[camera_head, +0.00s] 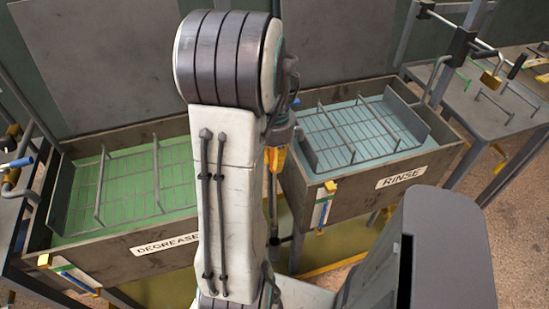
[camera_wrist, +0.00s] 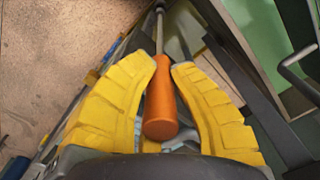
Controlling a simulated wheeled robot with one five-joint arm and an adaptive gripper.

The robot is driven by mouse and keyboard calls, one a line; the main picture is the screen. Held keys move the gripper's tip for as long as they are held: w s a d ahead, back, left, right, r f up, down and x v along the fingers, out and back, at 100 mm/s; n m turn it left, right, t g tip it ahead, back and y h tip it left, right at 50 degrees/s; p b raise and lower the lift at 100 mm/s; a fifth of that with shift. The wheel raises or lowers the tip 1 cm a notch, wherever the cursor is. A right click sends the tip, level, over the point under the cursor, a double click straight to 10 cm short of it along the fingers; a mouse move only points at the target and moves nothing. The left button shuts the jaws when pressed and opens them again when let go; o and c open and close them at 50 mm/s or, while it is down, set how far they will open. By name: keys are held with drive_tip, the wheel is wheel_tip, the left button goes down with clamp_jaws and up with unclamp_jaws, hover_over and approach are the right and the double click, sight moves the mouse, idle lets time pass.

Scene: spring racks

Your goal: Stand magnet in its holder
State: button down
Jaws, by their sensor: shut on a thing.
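The magnet is likely the long tool with an orange handle (camera_wrist: 160,105) and a thin metal shaft in the wrist view. My gripper (camera_wrist: 164,65) has its two yellow fingers closed on either side of this handle, and the shaft runs away from it past the fingertips. In the head view my gripper (camera_head: 275,159) is mostly hidden behind my arm, in the gap between the two tanks. A thin dark rod hangs below it there. I cannot tell which fixture is the magnet's holder.
The DEGREASE tank (camera_head: 168,244) with green liquid stands left, and the RINSE tank (camera_head: 402,177) right. Each holds a wire rack. Small coloured fittings hang on the front of the RINSE tank (camera_head: 323,208) and the DEGREASE tank (camera_head: 72,277). A grey bench (camera_head: 480,115) stands far right.

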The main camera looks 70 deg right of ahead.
wheel_tip(320, 180, down, 14)
drive_tip(key=b, duration=1.2)
drive_tip(key=shift+f, duration=0.2)
idle(1.4)
drive_tip(key=shift+f+b, duration=0.3)
drive_tip(key=shift+f, duration=0.05)
idle(0.7)
drive_tip(key=shift+f+b, duration=0.3)
drive_tip(key=shift+f, duration=0.05)
drive_tip(key=shift+f+b, duration=1.65)
drive_tip(key=shift+f, duration=0.35)
drive_tip(key=c, duration=1.2)
unclamp_jaws()
drive_tip(key=shift+r, duration=0.1)
drive_tip(key=shift+o, duration=0.2)
wheel_tip(320, 180, up, 12)
